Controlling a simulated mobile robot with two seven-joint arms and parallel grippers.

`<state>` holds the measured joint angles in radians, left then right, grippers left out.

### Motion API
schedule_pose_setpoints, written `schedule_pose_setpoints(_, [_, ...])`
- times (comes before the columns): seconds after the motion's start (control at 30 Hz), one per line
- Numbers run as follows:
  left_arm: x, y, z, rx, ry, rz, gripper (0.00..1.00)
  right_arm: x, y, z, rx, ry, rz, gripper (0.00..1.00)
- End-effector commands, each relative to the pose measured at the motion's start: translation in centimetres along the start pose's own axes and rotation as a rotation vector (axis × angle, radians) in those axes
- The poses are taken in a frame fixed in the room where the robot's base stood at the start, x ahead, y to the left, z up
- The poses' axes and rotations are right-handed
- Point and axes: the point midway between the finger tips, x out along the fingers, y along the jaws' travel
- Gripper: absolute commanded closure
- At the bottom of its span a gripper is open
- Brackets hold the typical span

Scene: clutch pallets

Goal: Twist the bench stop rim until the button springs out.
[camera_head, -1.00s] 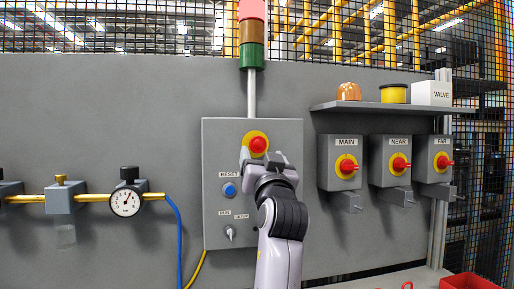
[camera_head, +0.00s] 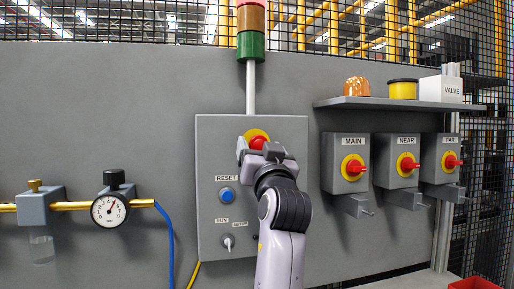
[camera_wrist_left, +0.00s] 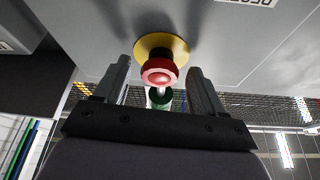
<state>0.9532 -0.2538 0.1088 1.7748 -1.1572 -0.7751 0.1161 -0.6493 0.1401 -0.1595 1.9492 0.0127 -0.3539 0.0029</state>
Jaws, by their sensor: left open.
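The bench stop is a red button (camera_head: 257,142) on a yellow round plate (camera_head: 255,133), near the top of a grey control box (camera_head: 212,135). My left gripper (camera_head: 257,150) is right in front of it and covers its lower part. In the left wrist view the red button (camera_wrist_left: 158,74) shows between the two open fingers (camera_wrist_left: 158,80), with a visible gap on each side, and the yellow plate (camera_wrist_left: 163,45) lies behind it. The gripper holds nothing. I cannot tell how far the fingertips reach along the rim. My right gripper is not in view.
Below the stop are a blue reset button (camera_head: 227,195) and a run/setup switch (camera_head: 228,241). A stack light (camera_head: 251,45) stands above. Switch boxes MAIN (camera_head: 345,180), NEAR (camera_head: 397,180) and FAR (camera_head: 440,175) hang right under a shelf (camera_head: 390,103). A gauge (camera_head: 109,210) is left.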

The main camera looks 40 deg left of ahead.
Motion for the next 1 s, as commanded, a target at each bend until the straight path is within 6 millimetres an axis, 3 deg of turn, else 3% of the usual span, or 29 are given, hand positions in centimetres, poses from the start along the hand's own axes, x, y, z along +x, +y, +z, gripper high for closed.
schedule_pose_setpoints(0.4, [-0.1,0.0,-0.2,-0.001,0.000,0.000,0.30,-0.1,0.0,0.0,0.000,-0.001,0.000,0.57])
schedule_pose_setpoints(0.6, [-0.1,0.0,-0.2,-0.001,-0.001,0.000,0.87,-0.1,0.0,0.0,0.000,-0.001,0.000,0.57])
schedule_pose_setpoints(1.0, [0.1,-0.1,-0.4,0.067,-0.002,0.028,0.87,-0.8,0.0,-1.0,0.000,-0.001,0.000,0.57])
